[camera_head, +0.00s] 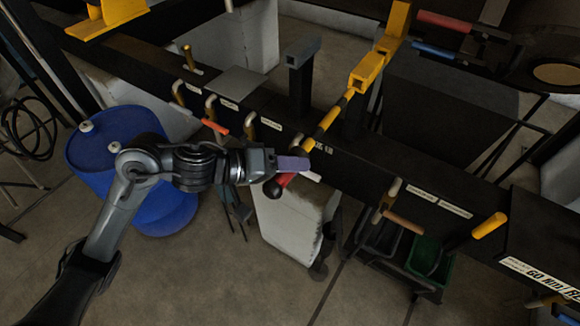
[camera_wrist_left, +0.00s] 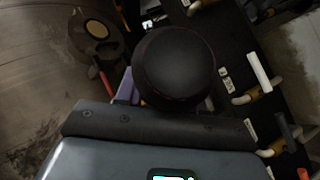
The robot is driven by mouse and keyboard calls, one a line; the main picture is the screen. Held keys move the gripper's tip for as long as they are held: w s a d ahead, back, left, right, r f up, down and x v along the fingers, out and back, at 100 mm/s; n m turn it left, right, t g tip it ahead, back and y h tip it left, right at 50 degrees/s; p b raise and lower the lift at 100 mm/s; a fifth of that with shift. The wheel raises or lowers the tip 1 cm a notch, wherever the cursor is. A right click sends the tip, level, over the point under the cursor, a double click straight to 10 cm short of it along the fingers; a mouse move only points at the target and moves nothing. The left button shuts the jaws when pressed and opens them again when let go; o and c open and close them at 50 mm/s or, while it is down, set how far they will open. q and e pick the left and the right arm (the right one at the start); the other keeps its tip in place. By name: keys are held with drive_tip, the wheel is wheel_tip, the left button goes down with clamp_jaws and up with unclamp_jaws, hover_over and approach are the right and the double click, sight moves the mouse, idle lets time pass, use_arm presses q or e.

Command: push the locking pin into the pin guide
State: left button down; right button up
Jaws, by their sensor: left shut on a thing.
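My left gripper (camera_head: 290,168) is shut on a red piece with a black ball knob (camera_head: 272,188), which I take for the locking pin. The round black knob (camera_wrist_left: 175,65) fills the middle of the left wrist view and hides what lies beyond it. One purple finger (camera_wrist_left: 126,86) shows beside the knob. The red piece is tilted, close to the near end of a black-and-yellow striped bar (camera_head: 326,122) on the dark beam. I cannot tell which part is the pin guide, nor whether the pin touches it. My right gripper is not in view.
The dark beam (camera_head: 400,165) crosses the scene with several pipe-like handles along it. A blue drum (camera_head: 155,205) stands at the left, near my left arm. A pale block (camera_head: 290,225) and a green bin (camera_head: 430,262) are below the beam. A yellow square tube (camera_head: 369,68) sits above it.

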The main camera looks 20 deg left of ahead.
sight(293, 150)
use_arm(q)
drive_tip(key=shift+r, duration=0.15)
drive_tip(key=shift+p, duration=0.7)
drive_tip(key=shift+w+d+p, duration=0.2)
drive_tip(key=shift+w+p, duration=0.2)
drive_tip(key=shift+w, duration=0.75)
drive_tip(key=shift+w, duration=0.1)
drive_tip(key=shift+w, duration=0.2)
drive_tip(key=shift+w+d+p, duration=0.15)
drive_tip(key=shift+w+p, duration=0.75)
drive_tip(key=shift+w, duration=0.15)
drive_tip(key=shift+w+d, duration=0.1)
drive_tip(key=shift+w, duration=0.25)
